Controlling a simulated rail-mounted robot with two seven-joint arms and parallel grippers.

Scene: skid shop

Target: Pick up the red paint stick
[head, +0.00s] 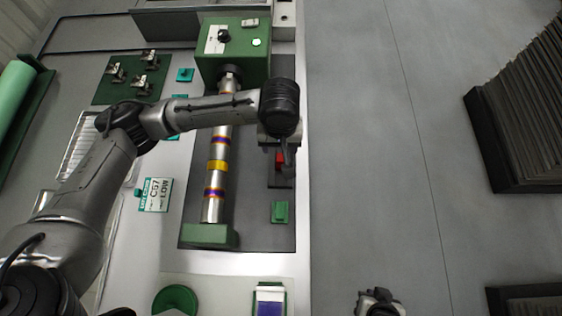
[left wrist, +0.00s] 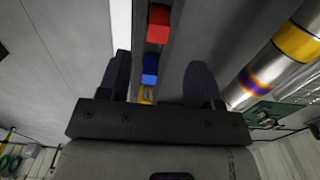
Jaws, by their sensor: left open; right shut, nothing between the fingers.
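The red paint stick (head: 279,161) shows as a small red block just below my left gripper (head: 284,150) in the head view; the gripper partly covers it. In the left wrist view the red paint stick (left wrist: 158,24) is near the top. A blue block (left wrist: 150,68) and a yellow one (left wrist: 146,93) line up with it, lower in the picture. My left gripper (left wrist: 158,78) is open and empty, its fingers apart on either side of this row. My right gripper (head: 379,302) is at the bottom edge of the head view, shut and empty, away from the stick.
A metal tube (head: 215,180) with coloured bands lies along the green machine (head: 236,62), left of my left gripper. A green block (head: 280,212) sits nearer the front. A sign (head: 156,195) lies on the bench. The floor (head: 370,150) at right is clear up to dark stacks (head: 525,110).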

